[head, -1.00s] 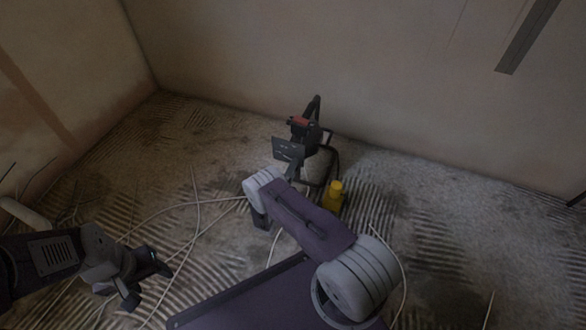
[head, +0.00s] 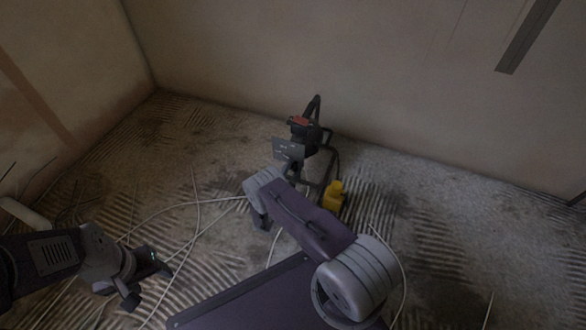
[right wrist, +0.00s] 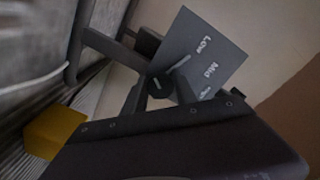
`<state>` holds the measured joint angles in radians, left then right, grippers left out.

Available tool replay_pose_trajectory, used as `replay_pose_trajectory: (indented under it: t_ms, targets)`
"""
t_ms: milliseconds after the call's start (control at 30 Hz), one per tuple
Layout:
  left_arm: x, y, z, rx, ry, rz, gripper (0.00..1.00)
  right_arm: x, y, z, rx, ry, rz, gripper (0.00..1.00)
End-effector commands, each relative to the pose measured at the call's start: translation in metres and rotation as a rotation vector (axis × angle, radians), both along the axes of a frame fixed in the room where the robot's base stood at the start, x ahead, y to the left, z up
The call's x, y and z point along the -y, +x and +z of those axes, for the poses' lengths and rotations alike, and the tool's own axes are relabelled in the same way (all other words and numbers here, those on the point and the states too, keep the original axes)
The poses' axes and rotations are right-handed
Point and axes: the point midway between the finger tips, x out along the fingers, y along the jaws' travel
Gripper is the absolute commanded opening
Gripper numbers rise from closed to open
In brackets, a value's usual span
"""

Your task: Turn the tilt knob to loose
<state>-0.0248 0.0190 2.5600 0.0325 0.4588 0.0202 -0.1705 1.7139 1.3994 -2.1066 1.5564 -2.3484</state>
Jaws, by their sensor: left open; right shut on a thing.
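A dark device (head: 303,132) with a red top stands on a tubular frame near the back wall. A grey label plate (head: 289,149) is on its near side. In the right wrist view the plate (right wrist: 205,55) reads "Low" and "Mid"; a third word is partly hidden. A small dark knob (right wrist: 159,84) with a light pointer mark beside it is in front of the plate. My right gripper (right wrist: 162,90) is at this knob and shut on it; in the head view my own arm hides its fingertips. My left gripper (head: 146,281) is open and empty at lower left, far from the device.
A yellow object (head: 333,195) stands on the floor beside the frame, close to my right forearm; it also shows in the right wrist view (right wrist: 54,132). Pale cables (head: 196,202) lie loose across the ridged floor. Walls close off the back and left.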

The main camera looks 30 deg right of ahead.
Motion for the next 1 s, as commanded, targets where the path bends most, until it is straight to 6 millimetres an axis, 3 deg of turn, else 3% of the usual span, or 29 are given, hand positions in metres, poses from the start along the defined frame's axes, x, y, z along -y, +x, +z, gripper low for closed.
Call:
replay_pose_trajectory:
  t_ms: [800, 833, 900, 1000]
  targets:
    - [0.0000, 0.0000, -0.0001, 0.000, 0.000, 0.000, 0.59, -0.0002, -0.0008, -0.0011, -0.090, -0.074, 0.001, 0.00]
    - [0.0000, 0.0000, -0.0001, 0.000, 0.000, 0.000, 0.59, -0.0002, -0.0008, -0.0011, -0.090, -0.074, 0.001, 0.37]
    - [0.0000, 0.0000, -0.0001, 0.000, 0.000, 0.000, 0.59, -0.0002, -0.0007, -0.0010, -0.090, -0.074, 0.001, 0.56]
    - [0.0000, 0.0000, -0.0001, 0.000, 0.000, 0.000, 0.59, -0.0001, -0.0005, -0.0008, -0.087, -0.073, 0.001, 0.56]
